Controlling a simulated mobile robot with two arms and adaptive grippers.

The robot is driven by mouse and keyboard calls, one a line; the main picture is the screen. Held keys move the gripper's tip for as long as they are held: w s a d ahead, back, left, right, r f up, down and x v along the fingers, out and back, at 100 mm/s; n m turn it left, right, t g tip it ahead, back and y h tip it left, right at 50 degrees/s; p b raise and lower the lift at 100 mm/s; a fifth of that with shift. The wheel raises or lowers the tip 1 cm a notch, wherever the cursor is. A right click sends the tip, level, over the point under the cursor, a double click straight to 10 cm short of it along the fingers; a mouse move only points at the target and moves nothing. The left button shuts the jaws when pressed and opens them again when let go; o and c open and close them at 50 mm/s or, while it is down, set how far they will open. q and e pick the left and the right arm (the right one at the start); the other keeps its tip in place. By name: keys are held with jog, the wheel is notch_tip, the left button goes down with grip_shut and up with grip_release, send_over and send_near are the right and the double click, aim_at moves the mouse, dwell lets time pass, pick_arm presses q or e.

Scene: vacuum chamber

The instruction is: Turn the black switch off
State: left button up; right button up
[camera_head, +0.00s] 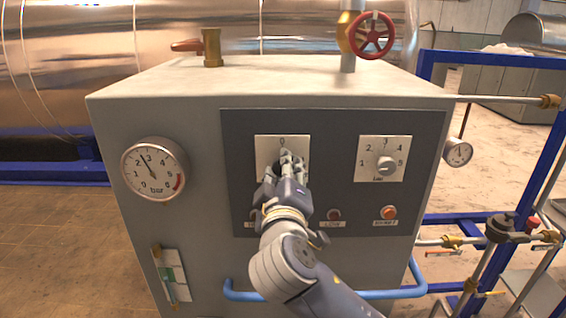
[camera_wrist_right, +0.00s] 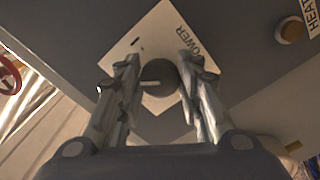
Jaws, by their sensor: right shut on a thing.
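The black switch (camera_wrist_right: 158,75) is a round dark knob on a pale square plate (camera_wrist_right: 148,28) marked POWER. My right gripper (camera_head: 287,160) reaches up to this plate on the dark front panel (camera_head: 237,180) and covers most of the switch in the head view. In the right wrist view my right gripper (camera_wrist_right: 160,78) has one finger on each side of the switch and is shut on it. A "0" shows at the top of the plate in the head view. My left gripper is not in view.
A numbered selector knob (camera_head: 386,163) sits right of the switch. Below are a red lamp (camera_head: 334,215) and an orange button (camera_head: 389,212). A gauge (camera_head: 153,168) is at left, a red valve wheel (camera_head: 372,35) on top, and a blue rail (camera_head: 395,293) runs below.

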jog(key=shift+n+p, duration=2.9)
jog(key=shift+n, duration=0.8)
jog(key=o, duration=1.1)
jog(key=shift+c, duration=0.2)
jog(key=s, duration=1.2)
